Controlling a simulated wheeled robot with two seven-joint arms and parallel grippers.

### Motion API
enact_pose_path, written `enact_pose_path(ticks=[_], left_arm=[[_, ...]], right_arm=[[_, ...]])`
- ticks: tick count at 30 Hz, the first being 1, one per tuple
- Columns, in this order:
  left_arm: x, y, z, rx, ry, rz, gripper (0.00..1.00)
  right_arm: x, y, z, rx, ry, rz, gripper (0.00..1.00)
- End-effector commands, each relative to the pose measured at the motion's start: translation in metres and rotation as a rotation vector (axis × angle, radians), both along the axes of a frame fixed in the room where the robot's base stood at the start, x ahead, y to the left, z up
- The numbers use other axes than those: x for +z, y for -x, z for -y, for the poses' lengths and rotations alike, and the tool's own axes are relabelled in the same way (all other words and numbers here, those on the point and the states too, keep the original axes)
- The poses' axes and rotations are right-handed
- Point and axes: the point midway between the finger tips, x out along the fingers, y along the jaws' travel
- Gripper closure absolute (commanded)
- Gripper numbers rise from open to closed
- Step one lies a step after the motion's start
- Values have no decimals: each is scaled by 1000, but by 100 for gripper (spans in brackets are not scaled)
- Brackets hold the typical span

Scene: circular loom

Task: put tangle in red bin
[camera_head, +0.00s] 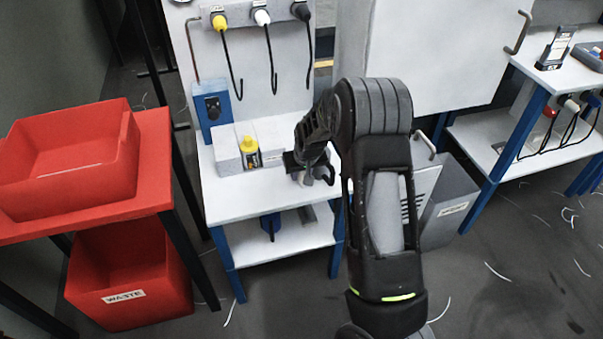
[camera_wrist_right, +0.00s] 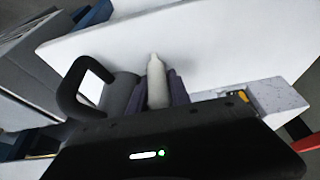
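I cannot make out a clear tangle in either view. A red bin labelled WASTE (camera_head: 125,296) stands on the floor at the lower left. A second red bin (camera_head: 75,185) sits on the red table above it. My right gripper (camera_head: 308,173) is low over the right part of the white bench. My left gripper is not in view.
A dark mug-like thing with a handle (camera_wrist_right: 72,88) is beside the fingers. The red table (camera_head: 152,165) stands to the left. Pale thread scraps (camera_head: 497,272) lie on the floor.

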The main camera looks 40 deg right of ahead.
Motion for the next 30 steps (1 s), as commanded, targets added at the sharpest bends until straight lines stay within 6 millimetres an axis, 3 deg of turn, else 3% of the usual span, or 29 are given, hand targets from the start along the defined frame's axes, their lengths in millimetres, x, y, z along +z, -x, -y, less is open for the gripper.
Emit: enact_pose_path(ticks=[12,21,30], left_arm=[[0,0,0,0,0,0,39],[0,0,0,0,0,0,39],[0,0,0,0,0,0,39]], right_arm=[[0,0,0,0,0,-1,76],[0,0,0,0,0,-1,100],[0,0,0,0,0,0,100]])
